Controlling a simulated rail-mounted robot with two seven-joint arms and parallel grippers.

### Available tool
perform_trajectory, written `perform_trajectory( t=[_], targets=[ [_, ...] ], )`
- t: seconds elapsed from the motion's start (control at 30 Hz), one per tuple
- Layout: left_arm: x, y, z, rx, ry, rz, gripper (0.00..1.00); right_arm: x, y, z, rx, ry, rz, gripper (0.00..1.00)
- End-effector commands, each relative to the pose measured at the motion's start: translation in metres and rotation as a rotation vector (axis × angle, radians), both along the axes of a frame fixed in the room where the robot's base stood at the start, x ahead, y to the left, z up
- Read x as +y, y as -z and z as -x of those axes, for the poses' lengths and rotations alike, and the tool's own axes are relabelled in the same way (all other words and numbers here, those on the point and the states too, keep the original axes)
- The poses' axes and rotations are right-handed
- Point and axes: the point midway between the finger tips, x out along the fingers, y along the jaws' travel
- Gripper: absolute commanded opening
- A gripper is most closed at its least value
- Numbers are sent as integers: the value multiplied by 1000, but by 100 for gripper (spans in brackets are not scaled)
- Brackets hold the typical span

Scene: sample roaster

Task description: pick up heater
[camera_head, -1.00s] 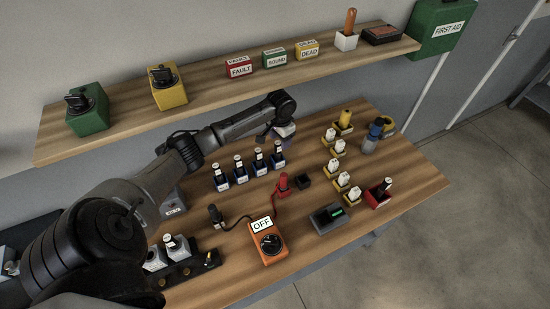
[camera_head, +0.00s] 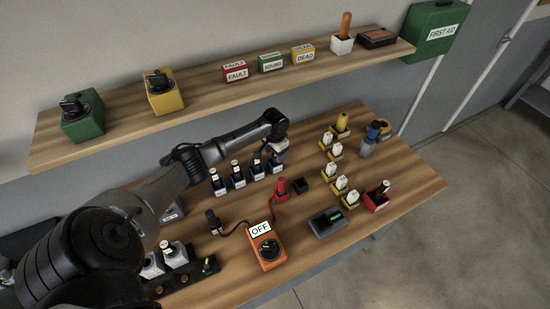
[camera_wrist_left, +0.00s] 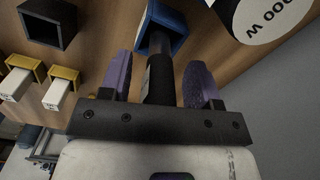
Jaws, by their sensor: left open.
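Heaters stand upright as black cylinders with white-labelled tops in a row of blue holders in the head view; the left-most heater (camera_head: 217,178) and the one beside it (camera_head: 236,167) show clearly. My left gripper (camera_head: 277,148) is at the right end of this row and partly covers the right-most blue holder (camera_head: 276,166). In the left wrist view my open left gripper (camera_wrist_left: 160,82) has a black heater (camera_wrist_left: 160,75) between its purple fingers, with gaps on both sides. That heater's far end is in a blue holder (camera_wrist_left: 152,32). My right gripper is not in view.
A round white label (camera_wrist_left: 265,15) is close by in the wrist view. An orange OFF switch box (camera_head: 265,247), a grey meter (camera_head: 327,222) and a red holder (camera_head: 376,201) stand nearer the front. Yellow holders (camera_head: 340,187) stand to the right. A shelf (camera_head: 205,98) runs behind.

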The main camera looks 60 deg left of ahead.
Motion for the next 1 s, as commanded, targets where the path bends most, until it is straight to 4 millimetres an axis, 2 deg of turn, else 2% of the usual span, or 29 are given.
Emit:
perform_trajectory(
  t=[0.1,0.7,1.0],
  targets=[
    [0,0,0,0,0,0,56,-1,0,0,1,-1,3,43],
    [0,0,0,0,0,0,0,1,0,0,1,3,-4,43],
    [0,-2,0,-1,0,0,0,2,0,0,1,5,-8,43]
  ],
)
